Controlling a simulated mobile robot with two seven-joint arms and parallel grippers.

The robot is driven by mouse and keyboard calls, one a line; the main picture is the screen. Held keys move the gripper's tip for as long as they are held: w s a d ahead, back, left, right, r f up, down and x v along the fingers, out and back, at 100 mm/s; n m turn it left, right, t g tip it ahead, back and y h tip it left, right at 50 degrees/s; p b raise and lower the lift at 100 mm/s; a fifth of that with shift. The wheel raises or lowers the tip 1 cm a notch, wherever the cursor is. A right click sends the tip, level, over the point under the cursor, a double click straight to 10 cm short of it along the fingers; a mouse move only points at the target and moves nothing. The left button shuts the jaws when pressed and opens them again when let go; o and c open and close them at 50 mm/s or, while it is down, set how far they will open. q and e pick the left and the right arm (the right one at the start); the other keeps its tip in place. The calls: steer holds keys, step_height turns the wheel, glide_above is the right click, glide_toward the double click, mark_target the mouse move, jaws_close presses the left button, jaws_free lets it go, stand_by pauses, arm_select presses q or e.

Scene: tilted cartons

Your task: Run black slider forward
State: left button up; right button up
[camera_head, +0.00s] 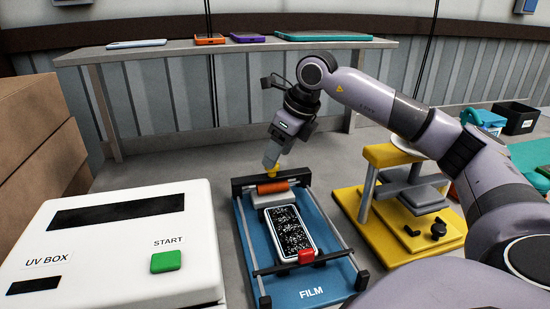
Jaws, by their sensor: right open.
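The blue film station (325,281) stands in the middle, labelled FILM, with a grey rail along each side. A black crossbar with a red tab (305,257) spans its near end. Another black crosspiece (238,186) is at the far end, beside an orange roller (272,187). Which black part is the slider, I cannot tell for sure. A phone-like slab with a speckled dark face (289,231) lies between the rails. My right gripper (270,164) points down just above the far end, its yellow fingertips close to the roller; contact is unclear. My left gripper is out of view.
A white UV box (110,285) with a green START button (166,261) stands at the left. A yellow press (385,230) stands at the right, under my right arm. A bench (180,54) at the back holds flat coloured devices. Brown cartons (40,150) are far left.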

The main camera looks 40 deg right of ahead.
mark_target(272, 178)
steer(key=shift+x, duration=1.4)
jaws_close()
